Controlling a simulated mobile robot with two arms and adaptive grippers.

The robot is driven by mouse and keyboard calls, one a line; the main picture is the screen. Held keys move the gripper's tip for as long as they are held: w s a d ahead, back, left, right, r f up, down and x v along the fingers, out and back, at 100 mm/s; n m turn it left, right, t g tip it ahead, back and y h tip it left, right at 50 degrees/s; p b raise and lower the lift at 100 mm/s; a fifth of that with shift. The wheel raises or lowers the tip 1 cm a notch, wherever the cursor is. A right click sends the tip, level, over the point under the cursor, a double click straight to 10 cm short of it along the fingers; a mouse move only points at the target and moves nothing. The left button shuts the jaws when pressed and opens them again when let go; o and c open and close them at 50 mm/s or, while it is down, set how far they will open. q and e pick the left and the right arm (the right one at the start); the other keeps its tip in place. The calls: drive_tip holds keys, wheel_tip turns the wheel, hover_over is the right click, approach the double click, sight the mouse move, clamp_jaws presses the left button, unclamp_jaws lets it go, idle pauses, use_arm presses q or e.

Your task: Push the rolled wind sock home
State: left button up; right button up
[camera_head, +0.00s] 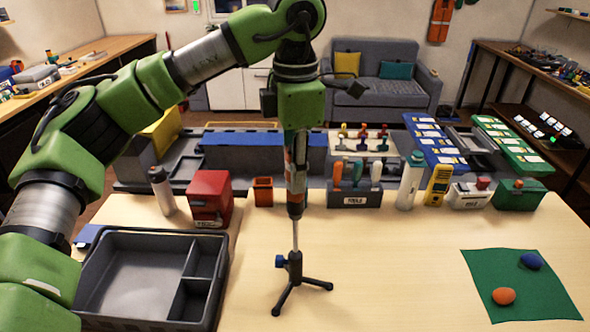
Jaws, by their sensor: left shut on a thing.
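My left gripper (297,160) points straight down at the middle of the table. It is shut on the rolled wind sock (291,172), a narrow upright roll with orange and pale parts. The fingers hide much of the roll. Below it a thin pale rod (295,234) rises from a small dark tripod (295,268) with a blue knob, standing on the table. The roll's dark lower end is in line with the rod's top. I cannot tell how far the rod goes inside it. My right gripper is not in view.
A grey divided tray (225,262) lies at left front. A red box (209,197), an orange cup (263,191) and a tool rack (355,198) stand behind the tripod. A green mat (520,285) with an orange and a blue lump lies at right.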

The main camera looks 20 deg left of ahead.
use_arm(q)
drive_tip(key=o, duration=1.2)
drive_tip(key=shift+c, duration=0.2)
wheel_tip(320, 180, up, 12)
